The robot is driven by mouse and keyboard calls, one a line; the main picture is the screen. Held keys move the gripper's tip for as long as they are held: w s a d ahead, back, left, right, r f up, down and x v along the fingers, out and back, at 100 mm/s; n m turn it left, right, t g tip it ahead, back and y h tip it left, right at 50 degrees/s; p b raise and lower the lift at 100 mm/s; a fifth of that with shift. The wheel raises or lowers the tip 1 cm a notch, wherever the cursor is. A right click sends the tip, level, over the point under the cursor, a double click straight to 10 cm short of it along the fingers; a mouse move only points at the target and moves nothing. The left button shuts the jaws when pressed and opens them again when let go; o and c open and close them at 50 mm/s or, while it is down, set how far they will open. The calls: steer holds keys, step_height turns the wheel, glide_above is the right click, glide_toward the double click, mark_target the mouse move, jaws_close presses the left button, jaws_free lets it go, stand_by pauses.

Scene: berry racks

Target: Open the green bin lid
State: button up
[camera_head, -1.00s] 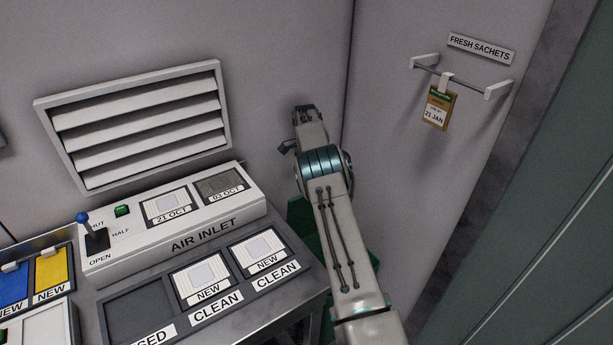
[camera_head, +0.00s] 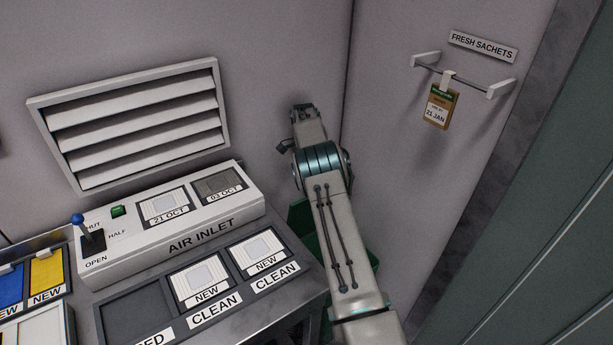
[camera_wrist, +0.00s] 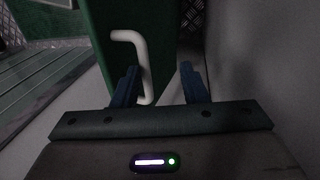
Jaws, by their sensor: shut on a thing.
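The green bin (camera_head: 301,212) stands in the corner behind my arm, mostly hidden by it in the head view. In the wrist view its dark green panel (camera_wrist: 105,35) fills the upper middle, with a white bent bar handle (camera_wrist: 130,36) on it. The handle lies close to the left finger; contact with the right finger is not clear. The lid's edges and angle cannot be told.
The air inlet box (camera_head: 170,230) and a grey bench with filter slots (camera_head: 205,282) stand left of my arm. A louvred vent (camera_head: 135,125) is on the wall above. A sachet rack (camera_head: 462,78) hangs on the right wall. A pale wall (camera_wrist: 250,70) is close right of my gripper.

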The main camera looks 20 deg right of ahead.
step_height(320, 180, up, 8)
steer(key=w, duration=0.1)
steer(key=shift+w+a+f+p, duration=0.2)
steer(key=shift+w+a+p, duration=0.05)
steer(key=shift+p, duration=0.15)
steer(key=shift+r, duration=0.15)
steer(key=s+a+r+n+t+y+p, duration=0.1)
steer(key=s+a+r+n+p, duration=0.15)
steer(key=s+r, duration=0.7)
steer(key=s+a+r+n+t+p, duration=0.15)
steer(key=s+r+n, duration=0.25)
steer(key=s+r, duration=0.55)
steer(key=s+a+n+t+p, duration=0.1)
steer(key=s+n, duration=0.3)
steer(key=s, duration=0.8)
steer(key=s+a+n+t+p, duration=0.1)
steer(key=s+a+n, duration=0.2)
steer(key=s, duration=1)
steer(key=shift+s+a+n, duration=0.15)
steer(key=shift+a+n, duration=0.1)
steer(key=shift+n, duration=0.1)
